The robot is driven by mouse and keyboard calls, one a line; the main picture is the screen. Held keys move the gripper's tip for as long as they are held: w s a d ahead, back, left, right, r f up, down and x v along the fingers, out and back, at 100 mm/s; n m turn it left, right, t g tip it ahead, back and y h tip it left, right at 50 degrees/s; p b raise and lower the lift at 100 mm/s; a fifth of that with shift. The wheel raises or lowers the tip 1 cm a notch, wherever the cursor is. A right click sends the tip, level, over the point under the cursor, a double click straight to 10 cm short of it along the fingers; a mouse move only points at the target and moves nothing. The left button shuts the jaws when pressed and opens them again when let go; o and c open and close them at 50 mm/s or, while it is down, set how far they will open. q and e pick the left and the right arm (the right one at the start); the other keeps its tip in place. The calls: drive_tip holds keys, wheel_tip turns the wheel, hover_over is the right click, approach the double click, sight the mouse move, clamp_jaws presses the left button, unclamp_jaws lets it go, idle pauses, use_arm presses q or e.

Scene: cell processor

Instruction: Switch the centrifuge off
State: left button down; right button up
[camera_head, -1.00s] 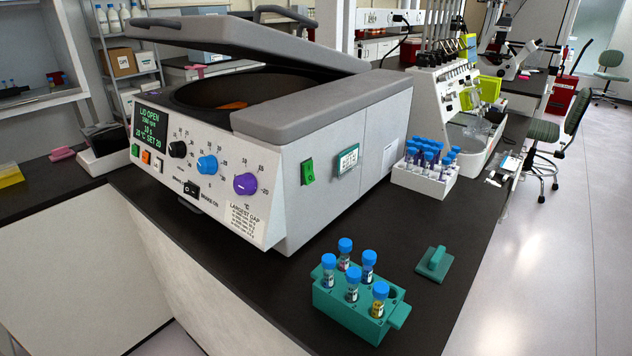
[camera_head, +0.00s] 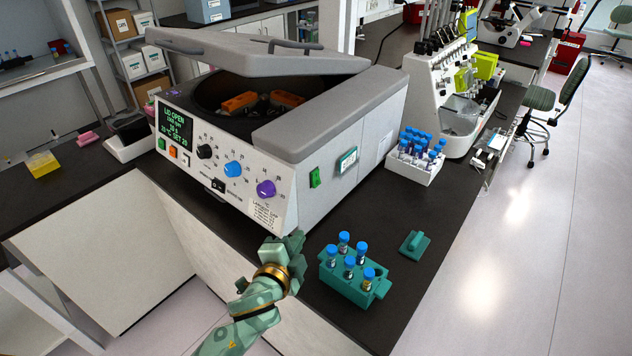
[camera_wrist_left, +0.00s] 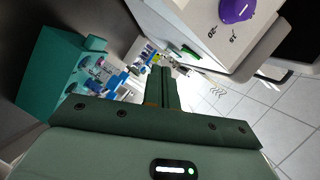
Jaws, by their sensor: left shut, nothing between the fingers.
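The centrifuge (camera_head: 345,125) stands on the dark bench with its grey lid raised. Its green screen (camera_head: 175,122) reads LID OPEN. A green rocker switch (camera_head: 315,177) sits on its right side wall, and it also shows in the wrist view (camera_wrist_left: 191,51). I cannot tell which way the rocker is tipped. My left gripper (camera_head: 296,240) is shut and empty, in front of the centrifuge's near corner, below the switch and apart from it. Its closed fingers also show in the wrist view (camera_wrist_left: 162,82). My right gripper is not in view.
A teal rack (camera_head: 345,287) with several blue-capped tubes stands just right of my left gripper. A teal block with a handle (camera_head: 414,244) lies behind it. A white rack (camera_head: 414,169) of tubes stands farther back. Bench between centrifuge and teal rack is clear.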

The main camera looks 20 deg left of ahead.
sight(316, 178)
use_arm(q)
drive_tip(key=d+r, duration=0.1)
drive_tip(key=w+r+m+t+h, duration=0.1)
drive_tip(key=r, duration=0.1)
drive_tip(key=w+d+r+m, duration=0.1)
drive_tip(key=shift+w+d+r+t+h, duration=0.2)
drive_tip(key=shift+d+r+t+h, duration=0.1)
drive_tip(key=shift+t+h, duration=0.1)
drive_tip(key=w+a+f, duration=0.1)
drive_tip(key=w+a, duration=0.1)
drive_tip(key=w, duration=0.9)
drive_tip(key=shift+w+a+f, duration=0.2)
drive_tip(key=shift+a+f, duration=0.05)
drive_tip(key=shift+f, duration=0.15)
